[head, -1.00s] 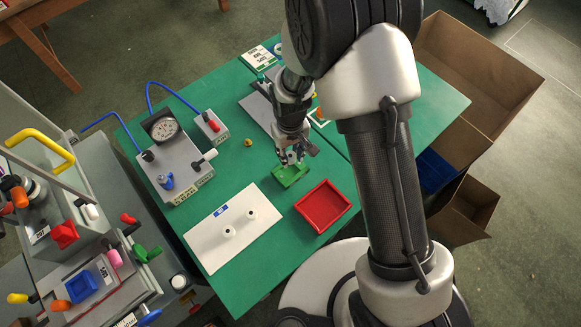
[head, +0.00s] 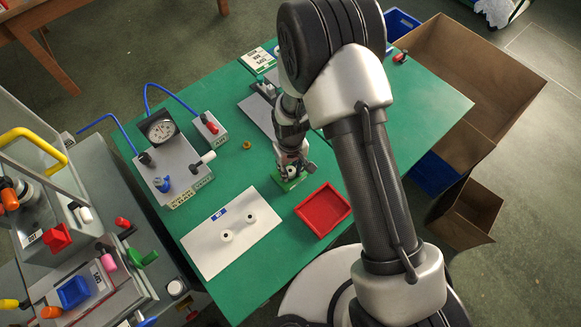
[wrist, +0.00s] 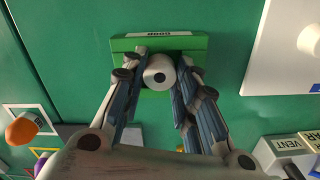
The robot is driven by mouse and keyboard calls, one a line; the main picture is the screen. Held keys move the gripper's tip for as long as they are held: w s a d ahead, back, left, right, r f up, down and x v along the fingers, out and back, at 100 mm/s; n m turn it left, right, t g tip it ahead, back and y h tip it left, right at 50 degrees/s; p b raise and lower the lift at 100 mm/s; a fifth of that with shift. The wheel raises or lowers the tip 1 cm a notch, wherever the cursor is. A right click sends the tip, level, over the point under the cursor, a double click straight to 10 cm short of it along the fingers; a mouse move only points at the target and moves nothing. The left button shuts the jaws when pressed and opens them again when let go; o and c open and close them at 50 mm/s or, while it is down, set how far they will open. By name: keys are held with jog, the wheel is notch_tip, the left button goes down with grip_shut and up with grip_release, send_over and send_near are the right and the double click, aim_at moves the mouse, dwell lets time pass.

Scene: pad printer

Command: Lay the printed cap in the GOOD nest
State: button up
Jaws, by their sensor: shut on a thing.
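The green GOOD nest (head: 280,186) lies on the green table; in the wrist view its label shows on the far rim (wrist: 125,44). My gripper (head: 290,173) is low over it. In the wrist view my gripper (wrist: 158,84) is shut on a white cap (wrist: 158,68) with a small dark mark on its top face. The cap is between the fingertips and within the nest's outline. Whether it touches the nest floor cannot be told.
A red tray (head: 345,208) is just right of the nest. A white plate (head: 215,262) with two white caps (head: 226,236) stands to the left. The grey control box (head: 178,172) and a brass-coloured ring (head: 247,145) are behind. Bare table surrounds the nest.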

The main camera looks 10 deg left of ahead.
aim_at(291, 171)
jog(key=shift+s+d+f+b, duration=0.15)
jog(key=shift+s+f+b, duration=0.1)
jog(key=shift+f+b, duration=0.25)
jog(key=o, duration=0.5)
jog(key=shift+c, duration=0.2)
jog(key=o, duration=0.3)
jog(key=shift+w+f, duration=0.15)
jog(key=shift+f, duration=0.05)
jog(key=shift+r, duration=0.15)
notch_tip(291, 171, up, 13)
jog(key=p, duration=0.4)
jog(key=shift+r+p, duration=0.15)
jog(key=shift+p, duration=0.2)
jog(key=shift+w+r, duration=0.1)
jog(key=shift+w, duration=0.05)
